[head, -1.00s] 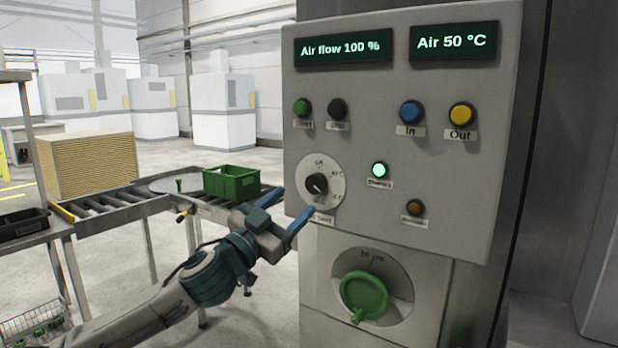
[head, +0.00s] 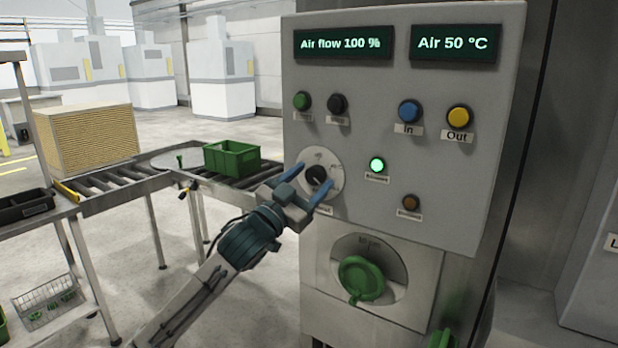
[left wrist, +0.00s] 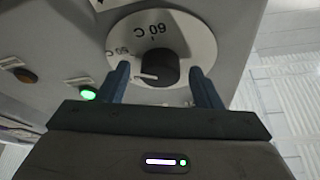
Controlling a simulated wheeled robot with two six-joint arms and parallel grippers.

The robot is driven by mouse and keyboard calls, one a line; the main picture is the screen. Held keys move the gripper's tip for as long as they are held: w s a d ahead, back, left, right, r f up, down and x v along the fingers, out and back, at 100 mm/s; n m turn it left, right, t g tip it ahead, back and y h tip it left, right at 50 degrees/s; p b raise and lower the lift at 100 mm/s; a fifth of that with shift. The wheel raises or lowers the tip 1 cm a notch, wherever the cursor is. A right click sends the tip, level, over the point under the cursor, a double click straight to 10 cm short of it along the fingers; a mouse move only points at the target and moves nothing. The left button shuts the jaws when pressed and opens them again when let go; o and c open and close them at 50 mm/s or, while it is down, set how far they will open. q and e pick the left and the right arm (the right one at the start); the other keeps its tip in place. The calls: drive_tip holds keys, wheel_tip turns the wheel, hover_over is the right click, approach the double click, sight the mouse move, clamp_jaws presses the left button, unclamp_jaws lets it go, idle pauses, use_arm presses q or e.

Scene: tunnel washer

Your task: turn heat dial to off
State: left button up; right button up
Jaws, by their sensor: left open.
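The heat dial is a black knob (head: 316,176) on a round pale scale plate (head: 335,160) on the grey control panel (head: 447,180). In the left wrist view the knob (left wrist: 160,66) shows a white pointer line, and the plate (left wrist: 195,35) has a "60 C" mark. My left gripper (head: 308,177) is open, its blue fingers on either side of the knob. In the left wrist view the left gripper (left wrist: 165,88) has a finger on each side, with gaps to the knob. My right gripper is not in view.
Several push buttons and lamps, such as the lit green lamp (head: 376,165), sit right of the dial. A large green handle (head: 361,279) is below. A roller conveyor (head: 120,195) with a green crate (head: 232,158) stands at the left.

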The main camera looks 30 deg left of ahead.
use_arm(q)
drive_tip(key=c, duration=1)
